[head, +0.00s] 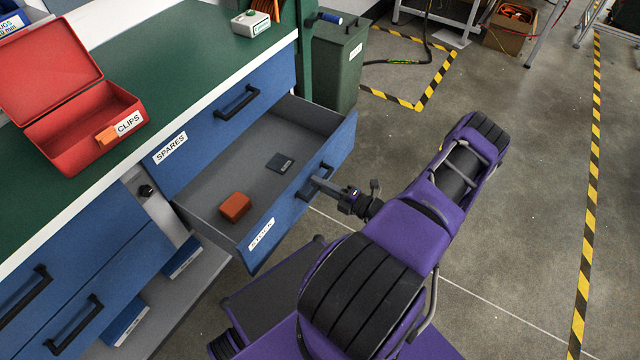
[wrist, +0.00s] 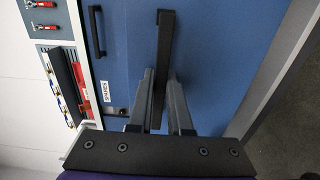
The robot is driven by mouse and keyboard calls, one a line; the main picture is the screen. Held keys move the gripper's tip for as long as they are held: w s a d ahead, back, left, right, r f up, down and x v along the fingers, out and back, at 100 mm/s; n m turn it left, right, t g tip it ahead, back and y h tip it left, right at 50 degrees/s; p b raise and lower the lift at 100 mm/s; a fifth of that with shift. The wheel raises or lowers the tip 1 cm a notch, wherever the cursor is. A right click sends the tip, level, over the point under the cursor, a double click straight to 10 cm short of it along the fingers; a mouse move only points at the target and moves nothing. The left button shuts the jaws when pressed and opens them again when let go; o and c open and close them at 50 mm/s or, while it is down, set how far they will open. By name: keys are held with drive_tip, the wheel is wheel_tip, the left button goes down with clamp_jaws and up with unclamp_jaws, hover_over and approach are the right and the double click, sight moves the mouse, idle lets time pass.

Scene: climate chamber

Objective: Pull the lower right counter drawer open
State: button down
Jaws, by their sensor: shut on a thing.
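The lower right counter drawer (head: 262,232) stands pulled well out, with its grey inside showing. Its blue front also fills much of the wrist view (wrist: 215,55). My gripper (head: 324,184) is at the right part of that front. In the wrist view its fingers (wrist: 160,88) lie one on each side of the dark bar handle (wrist: 164,45) and are shut on it. An orange-brown block (head: 235,207) and a small dark flat piece (head: 280,163) lie inside the drawer.
The upper SPARES drawer (head: 225,122) is closed above it. An open red CLIPS box (head: 85,130) stands on the green counter (head: 185,65). A grey-green bin (head: 338,62) stands beyond the counter's end. Floor to the right is clear, with yellow-black tape (head: 590,190).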

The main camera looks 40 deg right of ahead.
drive_tip(key=c, duration=0.8)
unclamp_jaws()
drive_tip(key=shift+c, duration=0.2)
drive_tip(key=v, duration=1.7)
drive_tip(key=shift+s, duration=0.2)
